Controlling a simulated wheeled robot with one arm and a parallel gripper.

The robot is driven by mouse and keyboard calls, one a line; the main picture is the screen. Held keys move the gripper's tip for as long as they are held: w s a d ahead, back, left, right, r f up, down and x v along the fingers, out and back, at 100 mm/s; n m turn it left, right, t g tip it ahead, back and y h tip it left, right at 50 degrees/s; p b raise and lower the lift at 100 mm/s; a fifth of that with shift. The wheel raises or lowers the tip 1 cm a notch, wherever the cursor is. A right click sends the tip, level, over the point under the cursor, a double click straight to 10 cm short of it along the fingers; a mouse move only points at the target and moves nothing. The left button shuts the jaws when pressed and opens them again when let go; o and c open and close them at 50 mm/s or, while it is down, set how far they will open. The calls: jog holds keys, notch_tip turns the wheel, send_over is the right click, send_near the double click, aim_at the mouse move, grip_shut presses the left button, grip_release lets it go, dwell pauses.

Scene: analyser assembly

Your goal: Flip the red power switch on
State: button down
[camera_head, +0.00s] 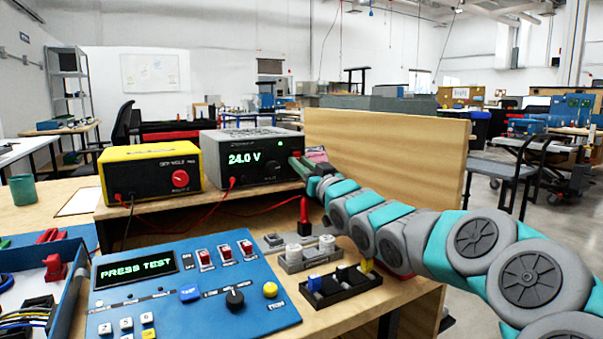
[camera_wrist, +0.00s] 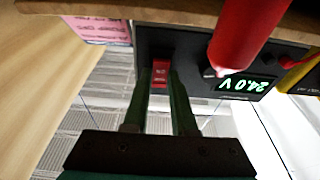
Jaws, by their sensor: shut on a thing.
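The dark grey power supply (camera_head: 252,158) stands on the raised wooden shelf, its display lit with "24.0 V" and a small green light lit. In the wrist view, which is upside down, the red power switch (camera_wrist: 160,77) sits on the supply's front. My gripper (camera_wrist: 161,88) has one finger on each side of the switch and is shut on it. The switch's exact tilt is hard to tell.
A yellow meter box (camera_head: 150,172) stands left of the supply, with red leads hanging in front. A wooden panel (camera_head: 390,160) rises behind my arm. A blue test panel (camera_head: 185,295) reading "PRESS TEST" and a black block rack (camera_head: 338,290) lie below. A red cylindrical thing (camera_wrist: 245,35) hangs close in the wrist view.

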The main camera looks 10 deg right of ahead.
jog(key=c, duration=0.7)
grip_release()
jog(key=shift+b+v, duration=0.4)
jog(key=shift+v, duration=3.55)
